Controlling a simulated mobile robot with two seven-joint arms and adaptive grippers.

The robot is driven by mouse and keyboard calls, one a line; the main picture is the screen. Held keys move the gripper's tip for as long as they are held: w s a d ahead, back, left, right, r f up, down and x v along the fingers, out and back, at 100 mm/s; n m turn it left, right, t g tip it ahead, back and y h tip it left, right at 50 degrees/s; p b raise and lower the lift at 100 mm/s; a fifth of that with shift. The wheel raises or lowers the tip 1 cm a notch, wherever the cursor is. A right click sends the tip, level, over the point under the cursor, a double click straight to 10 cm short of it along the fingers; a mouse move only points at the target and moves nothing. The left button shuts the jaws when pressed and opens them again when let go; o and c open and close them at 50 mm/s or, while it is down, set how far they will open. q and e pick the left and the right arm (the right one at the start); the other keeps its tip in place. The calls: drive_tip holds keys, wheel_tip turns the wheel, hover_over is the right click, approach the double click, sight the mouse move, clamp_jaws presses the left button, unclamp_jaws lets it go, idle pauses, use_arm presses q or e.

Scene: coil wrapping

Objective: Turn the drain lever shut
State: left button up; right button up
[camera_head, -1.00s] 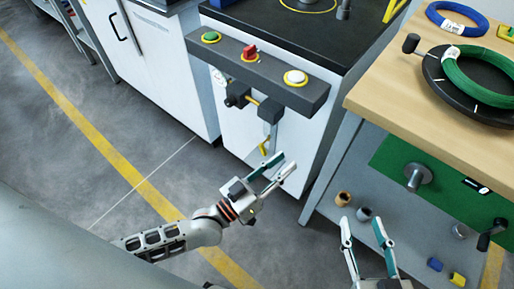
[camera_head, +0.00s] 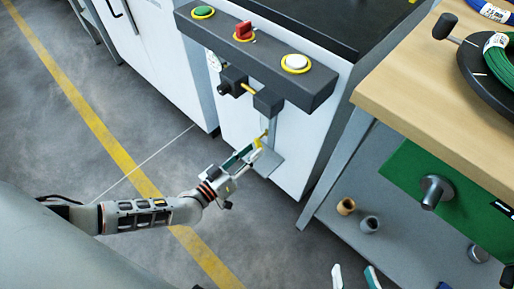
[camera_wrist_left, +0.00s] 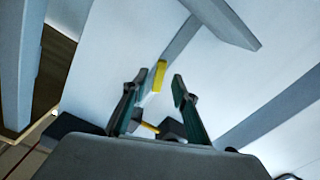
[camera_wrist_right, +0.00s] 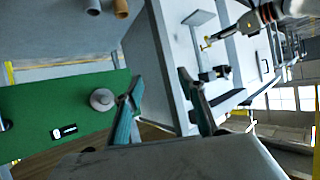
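The yellow drain lever (camera_head: 259,141) hangs below the dark panel box on the front of the white cabinet. My left gripper (camera_head: 248,158) is at the lever, its fingers pointing up at it. In the left wrist view the fingers are open, with the yellow lever (camera_wrist_left: 159,75) showing between and just beyond them; no contact is clear. The lever also shows small in the right wrist view (camera_wrist_right: 206,45), near my left arm. My right gripper (camera_head: 354,274) is open and empty, low at the bottom edge, in front of the workbench.
Above the lever are a dark panel (camera_head: 262,62) with a green button (camera_head: 203,12), a red switch (camera_head: 244,31) and a white button (camera_head: 297,62). A metal plate (camera_head: 268,163) hangs beside the lever. The wooden workbench (camera_head: 440,95) stands to the right.

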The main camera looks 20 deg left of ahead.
use_arm(q)
drive_tip(key=shift+x, duration=1.2)
use_arm(e)
drive_tip(key=shift+w+a+r, duration=0.15)
drive_tip(key=shift+r, duration=0.1)
use_arm(q)
clamp_jaws()
